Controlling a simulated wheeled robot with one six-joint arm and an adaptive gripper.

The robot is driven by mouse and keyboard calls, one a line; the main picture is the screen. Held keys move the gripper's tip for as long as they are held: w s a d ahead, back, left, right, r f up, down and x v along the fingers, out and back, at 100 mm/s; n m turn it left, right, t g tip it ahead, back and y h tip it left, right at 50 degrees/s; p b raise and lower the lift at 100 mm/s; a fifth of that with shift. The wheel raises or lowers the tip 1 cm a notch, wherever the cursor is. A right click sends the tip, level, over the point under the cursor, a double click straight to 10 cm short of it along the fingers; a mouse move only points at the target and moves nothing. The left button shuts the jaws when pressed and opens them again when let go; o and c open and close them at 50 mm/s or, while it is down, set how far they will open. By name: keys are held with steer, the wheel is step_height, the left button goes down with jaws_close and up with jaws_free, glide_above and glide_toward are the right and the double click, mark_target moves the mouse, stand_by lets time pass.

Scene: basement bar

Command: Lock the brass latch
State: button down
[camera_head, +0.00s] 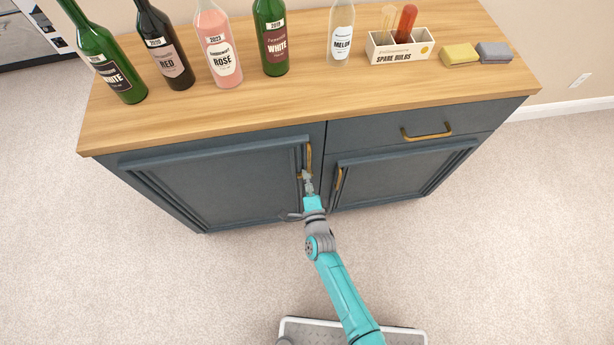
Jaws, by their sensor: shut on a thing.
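A blue-grey cabinet has a left door (225,183) and a right door (400,175), both looking closed. A vertical brass handle (309,155) is on the right edge of the left door. A small brass piece, seemingly the latch (299,177), shows just left of the fingertips at the handle's lower end. My gripper (307,179) is at this spot, its jaws shut on what appears to be the latch. The fingers hide most of it, so its exact position is unclear.
The right door has a brass handle (339,179), and the drawer (410,127) above it has another. On the wooden top (300,107) stand several bottles, a spare bulbs box (399,48), a yellow sponge (459,54) and a grey sponge (494,52). The carpet in front is clear.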

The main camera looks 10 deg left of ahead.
steer(key=shift+d+m, duration=0.1)
steer(key=shift+m, duration=0.3)
steer(key=c, duration=1.2)
jaws_free()
